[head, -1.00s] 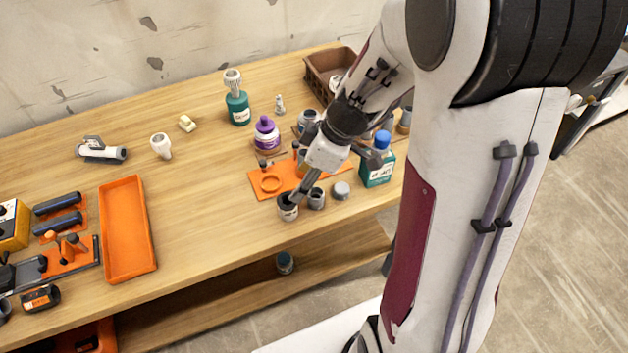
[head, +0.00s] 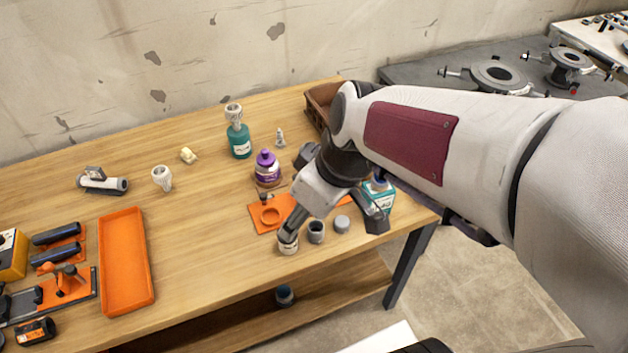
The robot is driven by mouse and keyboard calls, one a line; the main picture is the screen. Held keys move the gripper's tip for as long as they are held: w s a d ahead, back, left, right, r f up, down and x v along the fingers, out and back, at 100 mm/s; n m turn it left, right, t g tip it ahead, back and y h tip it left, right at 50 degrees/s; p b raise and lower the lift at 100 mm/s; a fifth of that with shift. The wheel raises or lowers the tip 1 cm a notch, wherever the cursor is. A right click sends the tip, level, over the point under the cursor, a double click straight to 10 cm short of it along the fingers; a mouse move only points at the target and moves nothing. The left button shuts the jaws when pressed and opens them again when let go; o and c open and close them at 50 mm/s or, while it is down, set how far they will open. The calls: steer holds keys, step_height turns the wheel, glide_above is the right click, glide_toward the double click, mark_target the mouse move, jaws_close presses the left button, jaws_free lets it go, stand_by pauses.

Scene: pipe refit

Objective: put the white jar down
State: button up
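A small white jar (head: 288,245) stands upright at the front edge of the table, or very close above it. Its dark top is partly hidden by my gripper (head: 290,230). My gripper reaches down from the upper right, and its dark fingertips are at the top of the jar. The fingers overlap in this view, so I cannot tell whether they grip the jar or are apart from it.
A grey cup (head: 316,233) and a grey lid-like disc (head: 342,224) stand just right of the jar. An orange mat (head: 262,222) lies behind. A purple-capped bottle (head: 267,168) and a teal bottle (head: 239,145) stand farther back. Table left of the jar is clear up to the orange tray (head: 127,262).

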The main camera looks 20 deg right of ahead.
steer(key=s+d+r+m+t+h, duration=0.1)
steer(key=s+r+m+t+h, duration=0.1)
steer(key=s+r+m, duration=0.3)
steer(key=shift+s+d+r+m, duration=0.25)
steer(key=shift+s+d+m, duration=0.1)
steer(key=shift+s, duration=1.4)
